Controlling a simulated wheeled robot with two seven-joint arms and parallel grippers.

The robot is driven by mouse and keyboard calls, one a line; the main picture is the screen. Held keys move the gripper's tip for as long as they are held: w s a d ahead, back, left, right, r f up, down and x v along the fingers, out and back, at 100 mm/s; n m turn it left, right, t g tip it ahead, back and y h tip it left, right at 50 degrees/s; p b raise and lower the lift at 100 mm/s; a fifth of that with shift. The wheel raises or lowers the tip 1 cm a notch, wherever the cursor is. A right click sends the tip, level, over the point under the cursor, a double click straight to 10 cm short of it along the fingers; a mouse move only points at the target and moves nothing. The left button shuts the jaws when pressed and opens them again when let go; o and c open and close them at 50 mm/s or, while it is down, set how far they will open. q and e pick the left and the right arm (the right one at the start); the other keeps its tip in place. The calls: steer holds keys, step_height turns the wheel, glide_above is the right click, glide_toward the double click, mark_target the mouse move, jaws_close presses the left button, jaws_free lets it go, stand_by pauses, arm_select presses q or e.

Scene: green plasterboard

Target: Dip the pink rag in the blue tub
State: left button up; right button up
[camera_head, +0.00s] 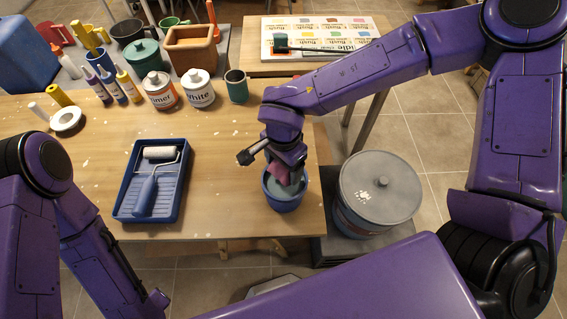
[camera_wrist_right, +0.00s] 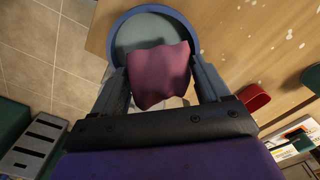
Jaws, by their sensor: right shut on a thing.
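The blue tub (camera_head: 284,205) stands at the right front edge of the wooden table and holds grey-green liquid. Its rim also shows in the right wrist view (camera_wrist_right: 113,38). My right gripper (camera_head: 287,178) points down over the tub. In the right wrist view, the gripper (camera_wrist_right: 160,85) is shut on the pink rag (camera_wrist_right: 160,72), which hangs between the fingers in front of the tub's opening. In the head view the rag (camera_head: 282,164) is mostly hidden by the gripper. I cannot tell whether the rag touches the liquid. My left arm shows at left, its gripper out of frame.
A blue paint tray (camera_head: 125,206) with a roller (camera_head: 147,187) lies left of the tub. Paint cans (camera_head: 199,92), a green mug (camera_head: 236,88) and bottles stand at the back. A large lidded bucket (camera_head: 380,190) stands right of the table. The table's middle is clear.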

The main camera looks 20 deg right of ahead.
step_height(320, 180, up, 2)
steer(key=shift+r+p, duration=0.2)
steer(key=shift+p, duration=0.5)
steer(key=shift+r, duration=1.35)
